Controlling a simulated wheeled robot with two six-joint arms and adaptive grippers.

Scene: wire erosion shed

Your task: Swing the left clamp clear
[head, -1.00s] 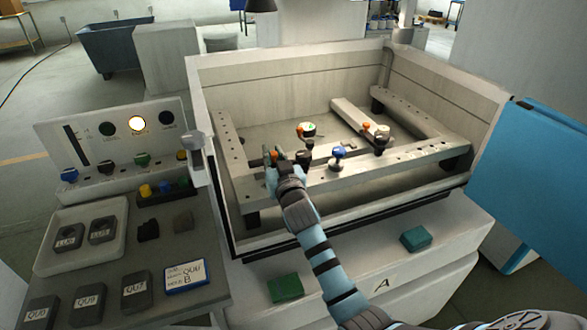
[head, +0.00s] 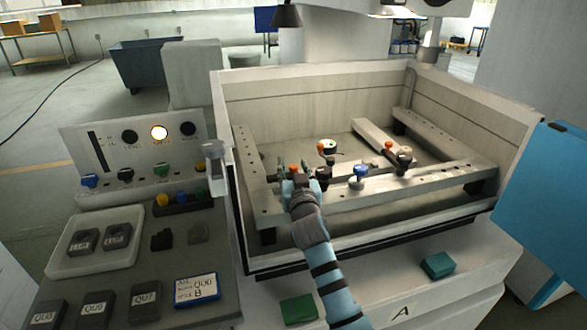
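The left clamp (head: 294,146) shows an orange tip by the left part of the tank's front rail. My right gripper (head: 295,170) is right at it, with its fingers apart on either side of the post under the orange tip. I cannot tell whether they touch it. The gripper and wrist hide the clamp's lower part. A second clamp (head: 403,158), with an orange tip and black parts, sits farther right on the rail. My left gripper is out of view.
A round-topped fitting (head: 327,148) stands close right of the gripper, and a blue-topped knob (head: 357,178) beyond it. The tank wall (head: 232,200) rises left of the arm. A control panel (head: 130,150) and a tray (head: 75,262) of blocks lie left.

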